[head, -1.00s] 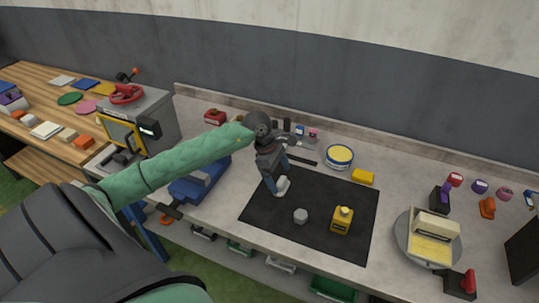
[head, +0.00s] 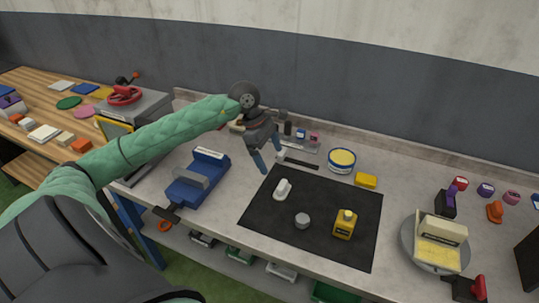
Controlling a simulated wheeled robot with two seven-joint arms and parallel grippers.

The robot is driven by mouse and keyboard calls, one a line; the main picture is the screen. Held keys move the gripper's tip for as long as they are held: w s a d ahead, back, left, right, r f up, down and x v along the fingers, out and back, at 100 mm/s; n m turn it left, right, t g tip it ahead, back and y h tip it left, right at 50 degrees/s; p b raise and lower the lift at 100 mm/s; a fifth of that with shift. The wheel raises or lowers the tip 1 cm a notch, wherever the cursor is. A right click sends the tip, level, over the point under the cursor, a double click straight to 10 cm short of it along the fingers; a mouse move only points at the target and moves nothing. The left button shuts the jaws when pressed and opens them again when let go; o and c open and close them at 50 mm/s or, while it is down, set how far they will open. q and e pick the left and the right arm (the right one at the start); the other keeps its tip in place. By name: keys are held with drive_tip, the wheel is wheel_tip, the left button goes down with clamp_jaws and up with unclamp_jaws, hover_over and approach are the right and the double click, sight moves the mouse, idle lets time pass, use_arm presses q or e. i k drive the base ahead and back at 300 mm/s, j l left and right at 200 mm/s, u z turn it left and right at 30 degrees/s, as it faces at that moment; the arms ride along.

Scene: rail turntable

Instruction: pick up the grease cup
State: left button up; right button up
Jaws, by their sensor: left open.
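A small grey faceted cup-like piece (head: 302,221), which I take to be the grease cup, sits on the black mat (head: 330,250) on the bench. A white rounded piece (head: 283,189) lies behind it to the left on the same mat. A yellow bottle (head: 345,224) with a dark label stands to its right. My left gripper (head: 270,163) is open and empty above the bench, near the mat's back left corner, behind the white piece and clear of the grey one. My right gripper is not in view.
A round yellow-and-blue tin (head: 341,160) and a yellow block (head: 366,180) stand behind the mat. A blue vise-like tool (head: 198,180) lies to the left. A round turntable (head: 408,235) with a cream block is at the right. The mat's front left is bare.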

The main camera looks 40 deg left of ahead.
sight(345, 226)
drive_tip(key=k, duration=1.5)
